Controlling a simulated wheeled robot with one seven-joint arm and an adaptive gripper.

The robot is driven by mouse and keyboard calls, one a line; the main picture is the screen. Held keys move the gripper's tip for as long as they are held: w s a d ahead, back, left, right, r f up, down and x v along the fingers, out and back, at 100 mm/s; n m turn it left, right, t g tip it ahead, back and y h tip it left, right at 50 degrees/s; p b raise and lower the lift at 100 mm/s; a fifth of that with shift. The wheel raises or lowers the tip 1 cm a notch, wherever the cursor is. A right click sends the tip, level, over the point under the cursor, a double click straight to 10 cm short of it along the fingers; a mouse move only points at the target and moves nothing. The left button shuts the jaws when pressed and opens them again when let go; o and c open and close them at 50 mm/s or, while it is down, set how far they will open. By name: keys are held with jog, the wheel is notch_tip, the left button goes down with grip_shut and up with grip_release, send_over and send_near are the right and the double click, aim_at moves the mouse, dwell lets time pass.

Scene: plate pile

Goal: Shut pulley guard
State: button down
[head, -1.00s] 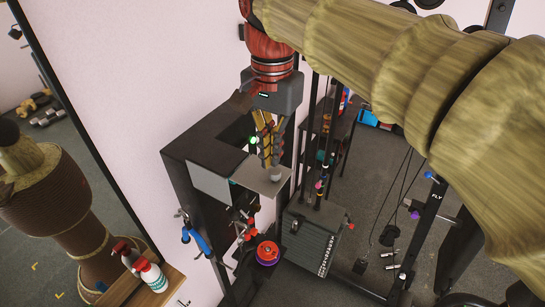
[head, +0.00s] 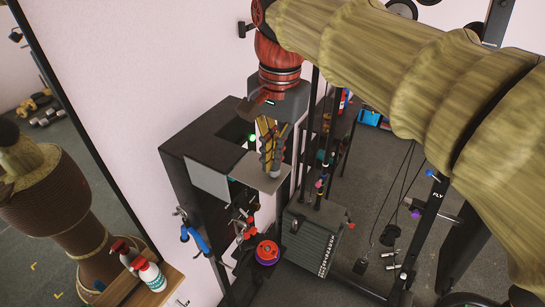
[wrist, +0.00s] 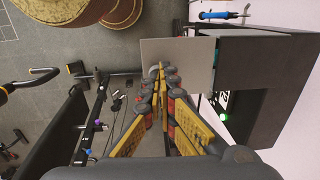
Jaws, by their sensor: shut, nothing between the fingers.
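The pulley guard looks to be the flat grey panel (head: 248,170) that stands out from the open side of a dark cabinet (head: 205,138). It is open, at an angle to the cabinet. The panel also shows in the wrist view (wrist: 178,55), beside the cabinet's dark side. My gripper (head: 271,172) has yellow and grey fingers. It is shut and empty, with its fingertips (wrist: 161,68) in front of the panel; I cannot tell whether they touch it. The fingers hide part of the panel in the head view.
A green light (head: 252,138) glows in the cabinet opening. A second grey plate (head: 208,178) is on the cabinet front. Blue-handled (head: 195,238) and red items hang below. A weight stack (head: 308,242) and cables stand to the right. A wooden shelf (head: 165,290) holds spray bottles.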

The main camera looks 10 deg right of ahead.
aim_at(281, 180)
jog(key=shift+f+b, duration=0.2)
jog(key=shift+b, duration=0.1)
jog(key=f+y+b, duration=0.1)
jog(key=b, duration=0.1)
jog(key=d+f+t+y+b, duration=0.1)
jog(key=b, duration=0.2)
jog(key=f+t+y+b, duration=0.1)
jog(key=b, duration=0.2)
jog(key=shift+s+d+f, duration=0.15)
jog(key=shift+s+f, duration=0.25)
notch_tip(281, 180, down, 2)
jog(key=t+y+b, duration=0.2)
jog(key=b, duration=0.4)
jog(key=shift+f, duration=0.2)
jog(key=w+a+f+t+y+b, duration=0.2)
jog(key=f+t+y+b, duration=0.3)
jog(key=b, duration=1.6)
jog(key=shift+w+a+f+y, duration=0.3)
jog(key=shift+a+f+y, duration=0.5)
jog(key=shift+f, duration=0.35)
jog(key=shift+d, duration=0.1)
